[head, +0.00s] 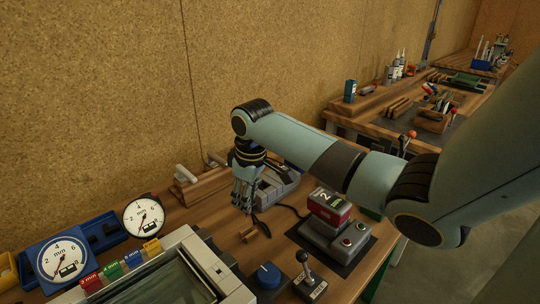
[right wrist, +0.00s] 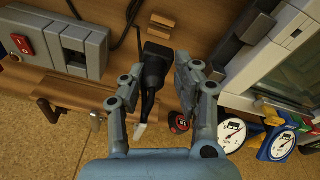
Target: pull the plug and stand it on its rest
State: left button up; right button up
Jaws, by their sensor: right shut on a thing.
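My right gripper (right wrist: 158,68) is shut on the black plug (right wrist: 155,66), with a finger on each side of it. In the head view the right gripper (head: 245,196) points down beside the grey socket unit (head: 279,184), and the plug is mostly hidden. In the right wrist view the socket unit (right wrist: 75,48), with a red switch (right wrist: 22,44), stands to the left, apart from the plug. A small wooden block (right wrist: 164,22), which may be the rest, lies just beyond the plug. My left gripper is not in view.
In the head view, a grey control box (head: 336,240) with a red display block stands right of the gripper. A joystick (head: 306,273), a blue knob (head: 268,275) and a glass-topped frame (head: 206,262) are nearer. Gauges (head: 143,217) stand left. A cork wall (head: 90,90) rises behind.

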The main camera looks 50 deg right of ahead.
jog(key=shift+w+r, duration=0.25)
jog(key=shift+w, duration=0.05)
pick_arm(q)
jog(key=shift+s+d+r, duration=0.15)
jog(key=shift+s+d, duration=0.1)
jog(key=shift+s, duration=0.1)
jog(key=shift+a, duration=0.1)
pick_arm(e)
jog(key=shift+a, duration=0.15)
jog(key=shift+p, duration=0.55)
pick_arm(q)
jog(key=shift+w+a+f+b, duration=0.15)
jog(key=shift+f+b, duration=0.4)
jog(key=shift+b, duration=0.25)
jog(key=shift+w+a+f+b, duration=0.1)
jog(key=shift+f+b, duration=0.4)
jog(key=shift+b, duration=0.3)
pick_arm(e)
jog(key=shift+f, duration=2.9)
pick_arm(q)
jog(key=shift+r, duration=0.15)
pick_arm(e)
grip_shut()
pick_arm(q)
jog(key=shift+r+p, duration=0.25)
jog(key=shift+p, duration=0.15)
